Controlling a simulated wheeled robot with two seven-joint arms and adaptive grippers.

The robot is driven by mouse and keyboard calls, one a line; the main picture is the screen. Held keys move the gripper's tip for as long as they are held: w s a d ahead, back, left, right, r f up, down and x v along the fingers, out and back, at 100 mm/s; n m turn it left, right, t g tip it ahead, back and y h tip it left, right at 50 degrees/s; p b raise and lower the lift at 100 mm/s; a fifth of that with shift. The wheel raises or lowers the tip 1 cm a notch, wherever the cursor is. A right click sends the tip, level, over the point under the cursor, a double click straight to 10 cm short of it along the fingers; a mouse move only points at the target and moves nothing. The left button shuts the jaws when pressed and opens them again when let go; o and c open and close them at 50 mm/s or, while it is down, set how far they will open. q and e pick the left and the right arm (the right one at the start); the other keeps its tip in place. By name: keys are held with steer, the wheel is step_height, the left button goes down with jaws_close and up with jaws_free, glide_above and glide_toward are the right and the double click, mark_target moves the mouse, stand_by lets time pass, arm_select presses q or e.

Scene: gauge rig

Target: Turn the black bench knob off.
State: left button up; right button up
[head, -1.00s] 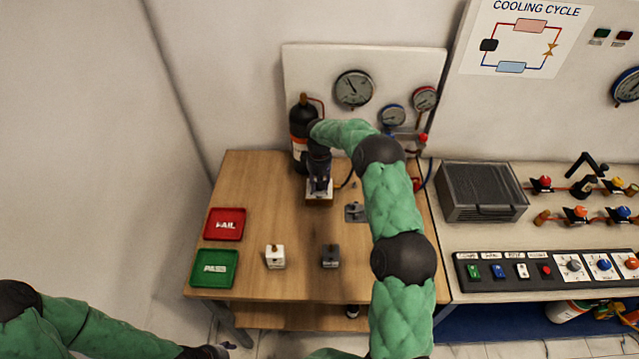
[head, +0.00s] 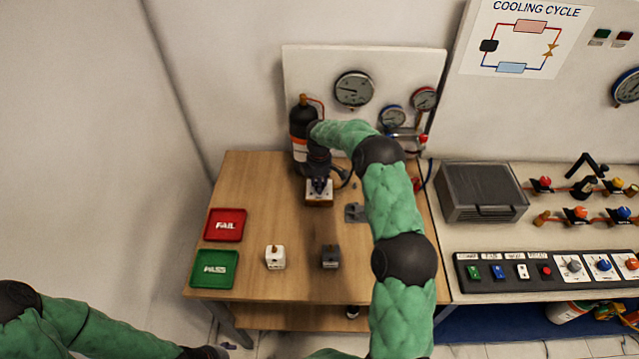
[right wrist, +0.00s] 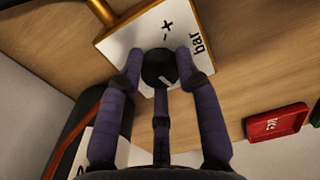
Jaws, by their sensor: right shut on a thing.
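The black bench knob (right wrist: 158,68) sits on a white plate (right wrist: 124,45) marked with minus, plus and "bar" in the right wrist view. A light mark shows on the knob's face. My right gripper (head: 319,187) is at this knob on the back of the wooden bench, pointing down. In the right wrist view its fingers (right wrist: 160,76) close around the knob from several sides. The large dial gauge (head: 354,90) on the white back panel has its needle pointing left. My left gripper (head: 207,352) is low at the bottom edge, its fingers not clear.
A black bottle (head: 303,125) stands close left of my right gripper. A red FAIL tray (head: 225,224), a green PASS tray (head: 215,268), a white block (head: 275,257) and a grey block (head: 331,257) lie in front. My right arm covers the bench's right part.

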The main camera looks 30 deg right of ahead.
steer(key=n, duration=0.4)
steer(key=shift+w+r+n, duration=0.15)
steer(key=shift+n, duration=0.25)
stand_by(0.4)
steer(key=o, duration=1.1)
steer(key=shift+a, duration=0.15)
steer(key=shift+o, duration=0.2)
step_height(320, 180, up, 12)
